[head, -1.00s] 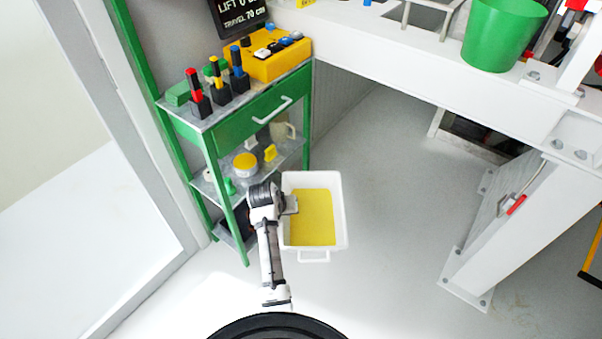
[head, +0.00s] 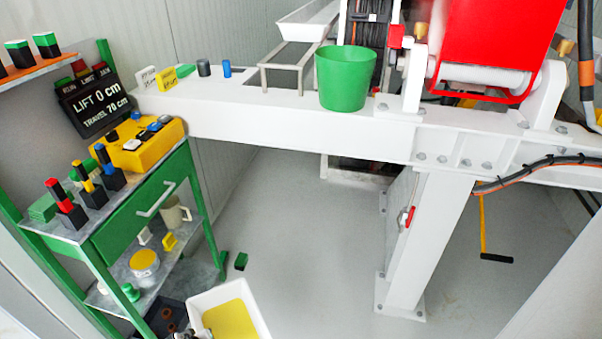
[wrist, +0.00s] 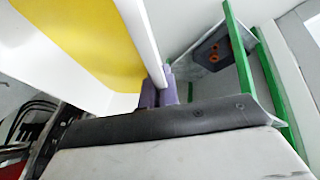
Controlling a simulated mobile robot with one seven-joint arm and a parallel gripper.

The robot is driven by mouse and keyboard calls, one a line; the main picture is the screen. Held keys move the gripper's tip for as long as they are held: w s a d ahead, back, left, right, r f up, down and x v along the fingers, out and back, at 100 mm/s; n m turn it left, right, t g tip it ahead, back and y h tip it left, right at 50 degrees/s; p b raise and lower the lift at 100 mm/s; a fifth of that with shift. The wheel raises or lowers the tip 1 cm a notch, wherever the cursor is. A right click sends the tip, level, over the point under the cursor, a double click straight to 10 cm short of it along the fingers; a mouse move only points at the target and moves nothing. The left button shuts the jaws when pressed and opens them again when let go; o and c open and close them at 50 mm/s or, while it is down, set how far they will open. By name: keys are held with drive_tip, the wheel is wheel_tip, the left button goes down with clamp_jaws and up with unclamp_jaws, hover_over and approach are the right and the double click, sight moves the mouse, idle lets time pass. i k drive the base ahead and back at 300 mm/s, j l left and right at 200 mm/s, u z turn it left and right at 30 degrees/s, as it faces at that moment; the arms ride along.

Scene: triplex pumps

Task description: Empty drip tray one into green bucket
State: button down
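A white tray (head: 215,297) with a yellow layer inside shows at the bottom edge of the head view, partly cut off. It also shows at the upper left of the wrist view (wrist: 141,40). My gripper (wrist: 160,88) has its purple fingers closed on the tray's white rim. In the head view my gripper is almost wholly out of the frame. The green bucket (head: 343,80) stands upright on the white beam, above and to the right of the tray. I cannot see inside it or read a number on the tray.
A green trolley (head: 125,215) with a yellow control box (head: 143,143) stands left of the tray. A white beam (head: 270,118) and its leg (head: 428,240) bound the right side. A small green block (head: 241,261) lies on the otherwise open floor between.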

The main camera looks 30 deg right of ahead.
sight(344, 73)
drive_tip(key=i+z, duration=0.1)
drive_tip(key=z, duration=0.3)
drive_tip(key=i+l+z, duration=0.1)
drive_tip(key=z, duration=0.3)
drive_tip(key=i+z, duration=0.3)
drive_tip(key=i+j+z, duration=0.15)
drive_tip(key=i+z, duration=0.15)
drive_tip(key=i+j, duration=0.2)
drive_tip(key=i, duration=0.2)
drive_tip(key=i+j+z, duration=0.1)
drive_tip(key=i, duration=0.3)
drive_tip(key=i+j, duration=0.25)
drive_tip(key=i, duration=0.15)
drive_tip(key=z, duration=0.05)
